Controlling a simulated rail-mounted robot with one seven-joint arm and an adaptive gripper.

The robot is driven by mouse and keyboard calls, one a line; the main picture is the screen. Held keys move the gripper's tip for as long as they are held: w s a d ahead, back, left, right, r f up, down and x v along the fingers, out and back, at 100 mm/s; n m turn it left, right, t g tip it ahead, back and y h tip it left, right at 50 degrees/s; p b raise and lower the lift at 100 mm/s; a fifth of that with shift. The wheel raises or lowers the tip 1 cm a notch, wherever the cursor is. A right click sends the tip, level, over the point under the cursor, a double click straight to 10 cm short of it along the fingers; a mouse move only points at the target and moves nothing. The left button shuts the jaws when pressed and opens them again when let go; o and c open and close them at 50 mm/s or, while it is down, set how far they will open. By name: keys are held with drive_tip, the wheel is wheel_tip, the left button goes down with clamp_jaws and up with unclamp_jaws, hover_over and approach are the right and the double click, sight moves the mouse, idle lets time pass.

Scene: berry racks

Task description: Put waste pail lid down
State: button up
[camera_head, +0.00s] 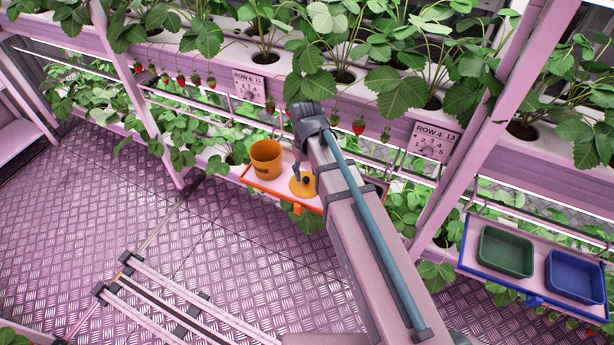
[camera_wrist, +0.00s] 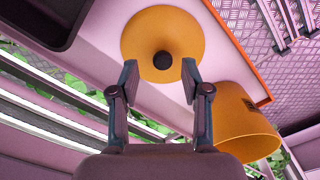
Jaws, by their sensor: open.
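The waste pail lid (camera_head: 297,189) is a flat orange disc with a black knob. It lies on the orange-edged shelf tray (camera_head: 262,189), to the right of the orange waste pail (camera_head: 265,158), which stands upright and looks open at the top. In the wrist view the lid (camera_wrist: 185,32) lies just beyond my gripper (camera_wrist: 160,71). The fingers are spread and empty, with the black knob (camera_wrist: 162,60) showing in the gap between their tips. I cannot tell how far above the knob they are. The pail (camera_wrist: 240,125) is at the lower right there. My arm partly hides the lid in the head view.
A dark bin (camera_wrist: 50,30) sits on the same tray in the wrist view. Plant racks with hanging strawberries (camera_head: 358,126) rise behind the tray. Another shelf at right holds a green bin (camera_head: 507,252) and a blue bin (camera_head: 575,275). The floor at left is largely clear.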

sight(307, 178)
wheel_tip(307, 178, up, 10)
drive_tip(key=b, duration=0.1)
drive_tip(key=shift+f, duration=0.25)
idle(0.4)
